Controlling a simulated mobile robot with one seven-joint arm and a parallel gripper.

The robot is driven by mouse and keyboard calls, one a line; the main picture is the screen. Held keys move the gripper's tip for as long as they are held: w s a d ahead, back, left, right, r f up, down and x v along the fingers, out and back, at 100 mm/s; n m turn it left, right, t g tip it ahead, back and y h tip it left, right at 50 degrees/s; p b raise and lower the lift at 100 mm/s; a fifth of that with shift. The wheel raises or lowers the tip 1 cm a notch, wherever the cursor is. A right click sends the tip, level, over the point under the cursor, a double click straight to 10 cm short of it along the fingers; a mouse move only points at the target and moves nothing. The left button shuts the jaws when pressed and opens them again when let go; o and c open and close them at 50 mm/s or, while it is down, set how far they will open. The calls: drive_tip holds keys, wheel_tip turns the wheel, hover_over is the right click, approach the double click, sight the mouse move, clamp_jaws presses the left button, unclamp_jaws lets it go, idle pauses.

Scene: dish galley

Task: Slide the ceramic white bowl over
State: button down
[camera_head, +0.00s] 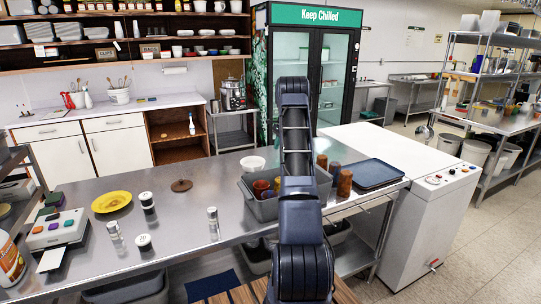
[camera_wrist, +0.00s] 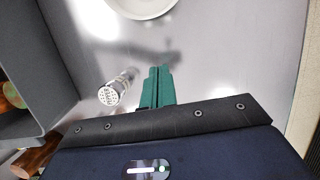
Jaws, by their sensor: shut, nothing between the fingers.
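The white bowl (camera_head: 252,164) stands on the steel table near its back edge, beside the grey bin. In the wrist view the bowl (camera_wrist: 143,10) is partly cut off by the top edge. My gripper (camera_wrist: 159,72) shows in the wrist view with its green fingers together and nothing between them. It is apart from the bowl, which lies beyond the fingertips. In the head view my arm hides the gripper. A shaker with a holed top (camera_wrist: 112,94) is just left of the fingers in the wrist view.
A grey bin (camera_head: 262,208) with cups stands right of the bowl; its wall (camera_wrist: 52,50) fills the wrist view's left. A yellow plate (camera_head: 111,202), shakers (camera_head: 147,203) and a brown lid-like disc (camera_head: 181,185) lie left. A blue tray (camera_head: 368,173) lies right.

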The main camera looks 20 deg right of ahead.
drive_tip(key=x, duration=0.9)
drive_tip(key=shift+a+f, duration=0.15)
drive_tip(key=shift+f, duration=0.2)
drive_tip(key=shift+a+r, duration=0.2)
drive_tip(key=shift+a, duration=1.75)
drive_tip(key=a, duration=2)
drive_tip(key=shift+a, duration=0.25)
drive_tip(key=shift+d, duration=0.15)
